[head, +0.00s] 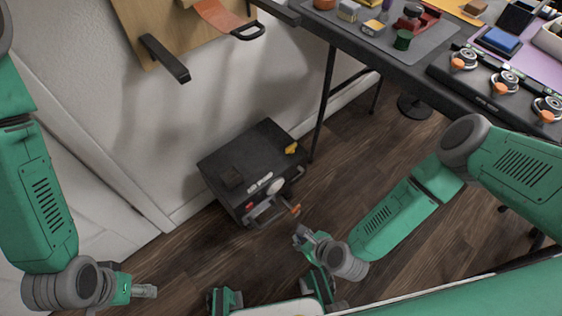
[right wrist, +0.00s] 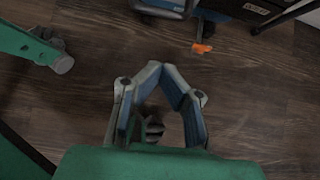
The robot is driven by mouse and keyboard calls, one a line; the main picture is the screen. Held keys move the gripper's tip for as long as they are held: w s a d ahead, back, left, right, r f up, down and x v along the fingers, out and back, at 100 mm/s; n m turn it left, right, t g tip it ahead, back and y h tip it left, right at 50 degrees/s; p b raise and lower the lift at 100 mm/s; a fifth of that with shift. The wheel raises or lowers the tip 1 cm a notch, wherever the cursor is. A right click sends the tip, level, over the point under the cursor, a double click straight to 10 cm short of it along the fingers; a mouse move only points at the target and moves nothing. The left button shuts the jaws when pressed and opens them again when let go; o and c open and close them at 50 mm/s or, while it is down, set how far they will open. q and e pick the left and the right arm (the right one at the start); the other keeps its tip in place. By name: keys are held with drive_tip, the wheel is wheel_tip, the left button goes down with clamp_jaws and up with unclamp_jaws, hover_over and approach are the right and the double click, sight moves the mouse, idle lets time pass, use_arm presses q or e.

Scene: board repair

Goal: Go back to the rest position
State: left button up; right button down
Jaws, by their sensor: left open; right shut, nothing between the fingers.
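My left gripper (head: 145,291) is low at the left in the head view, open, with nothing held, over the floor near the white wall. My right gripper (head: 303,234) is low in the middle of the head view, near the front of a black box (head: 240,160) on the floor. In the right wrist view the fingers of my right gripper (right wrist: 172,68) are shut with nothing between them, over the bare floor. They are apart from the box's handle, whose orange part (right wrist: 203,47) shows above them.
A table (head: 345,35) with small parts and tools stands at the upper right, on dark legs. Wood floor (head: 215,262) lies clear between my arms.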

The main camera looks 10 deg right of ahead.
drive_tip(key=s+r+n+g+p, duration=0.4)
drive_tip(key=s+r+n, duration=0.2)
drive_tip(key=r+n, duration=0.65)
use_arm(q)
wheel_tip(320, 180, up, 8)
drive_tip(key=p, duration=0.4)
drive_tip(key=shift+a, duration=0.35)
use_arm(e)
drive_tip(key=s+d+r+n+g+h, duration=0.1)
drive_tip(key=s+d+r+n+h, duration=0.1)
drive_tip(key=d+r+n, duration=0.5)
drive_tip(key=s+d+r+n+g+h, duration=0.1)
drive_tip(key=s+d+r+n+h, duration=0.1)
drive_tip(key=d+r+n, duration=0.4)
drive_tip(key=d+n, duration=0.4)
drive_tip(key=n, duration=0.1)
drive_tip(key=shift+s+r, duration=0.35)
drive_tip(key=shift+w, duration=0.1)
